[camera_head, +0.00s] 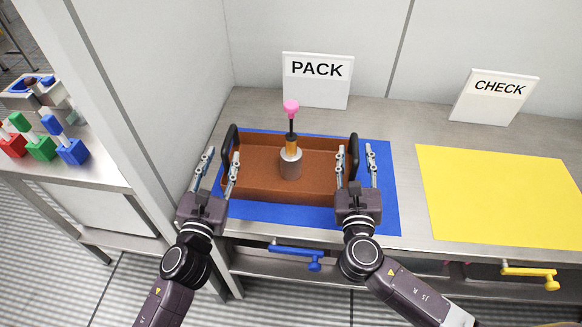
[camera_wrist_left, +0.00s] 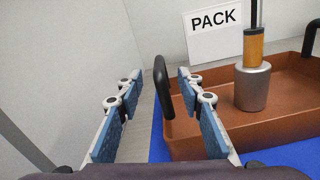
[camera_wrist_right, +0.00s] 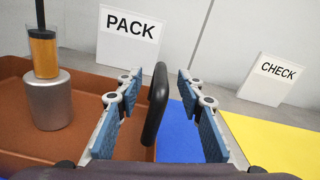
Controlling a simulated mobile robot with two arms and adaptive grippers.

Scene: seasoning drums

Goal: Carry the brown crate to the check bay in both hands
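The brown crate (camera_head: 262,187) sits on the blue mat (camera_head: 378,215) in front of the PACK sign, with a black handle at each end. Inside stands a grey metal cylinder (camera_head: 290,165) with an orange part, a black rod and a pink knob on top. My left gripper (camera_head: 218,168) is open, its fingers on either side of the left handle (camera_wrist_left: 163,88), apart from it. My right gripper (camera_head: 355,163) is open around the right handle (camera_wrist_right: 156,105), also not closed on it. The check bay is the yellow mat (camera_head: 500,195) at the right by the CHECK sign.
The PACK sign (camera_head: 318,80) and CHECK sign (camera_head: 494,97) stand at the back. A wall panel (camera_head: 130,100) rises left of the crate. Blue (camera_head: 296,254) and yellow (camera_head: 530,274) drawer handles stick out at the front. The yellow mat is empty.

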